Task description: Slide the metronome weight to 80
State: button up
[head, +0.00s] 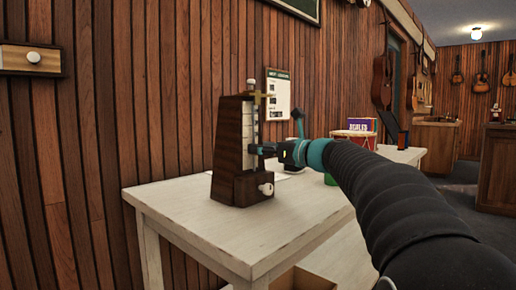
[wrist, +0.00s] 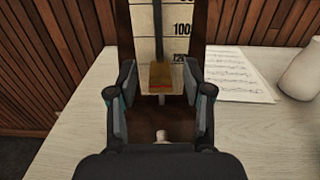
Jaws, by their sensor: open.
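The metronome (head: 230,145) is a dark wooden tapered body standing upright on the pale table, with a white scale plate on its front. The wrist view shows the scale (wrist: 180,20) with the marks 100 and 120 readable; a higher mark is cut off at the top edge. A dark rod runs down the scale to the brass-coloured weight (wrist: 160,74), which sits at or just below the 120 mark. My gripper (wrist: 160,83) is open, its fingers on either side of the weight with visible gaps. In the head view my gripper (head: 256,149) is at the metronome's front and hides the weight.
A white knob (head: 266,189) sticks out low on the metronome. The table (head: 190,211) has bare room in front. A music sheet (wrist: 239,74) and a white cup (wrist: 301,70) lie to the right. A red drum (head: 353,139) stands farther back.

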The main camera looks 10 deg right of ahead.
aim_at(254, 122)
jog(key=shift+x, duration=0.95)
grip_shut()
jog(key=shift+r, duration=0.1)
notch_tip(254, 122, up, 7)
jog(key=p, duration=0.7)
jog(key=shift+a, duration=0.1)
jog(key=shift+f, duration=0.2)
